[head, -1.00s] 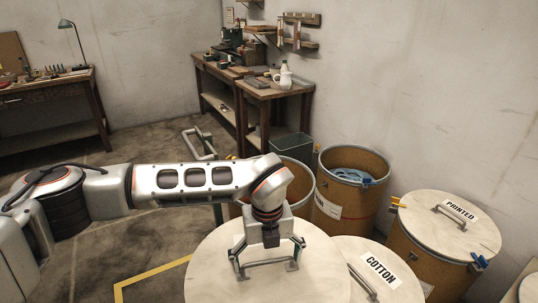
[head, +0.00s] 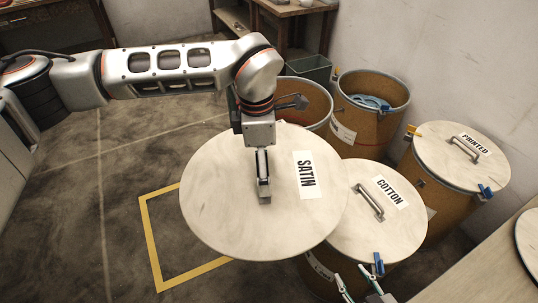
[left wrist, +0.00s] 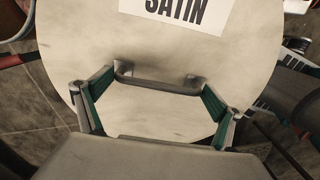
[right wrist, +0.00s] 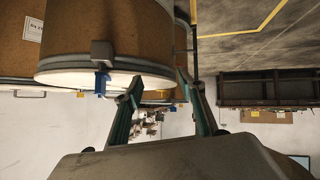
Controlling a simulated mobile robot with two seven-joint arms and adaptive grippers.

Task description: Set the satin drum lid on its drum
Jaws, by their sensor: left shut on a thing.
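The satin drum lid (head: 225,215) is a round pale disc labelled SATIN, held above the floor in the head view. My left gripper (head: 264,185) is shut on its handle; the handle (left wrist: 155,82) shows between the fingers in the left wrist view. The lid's right edge overlaps the cotton lid in the picture. Two open drums stand behind: a left one (head: 318,118), partly hidden by my arm, and one with blue material inside (head: 385,125). I cannot read which is the satin drum. My right gripper (head: 360,287) is open and empty at the bottom edge.
A cotton drum lid (head: 345,232) and a printed drum lid (head: 440,150) cover drums at the right. Yellow floor tape (head: 150,240) marks open floor at the left. A table (head: 470,265) is at lower right.

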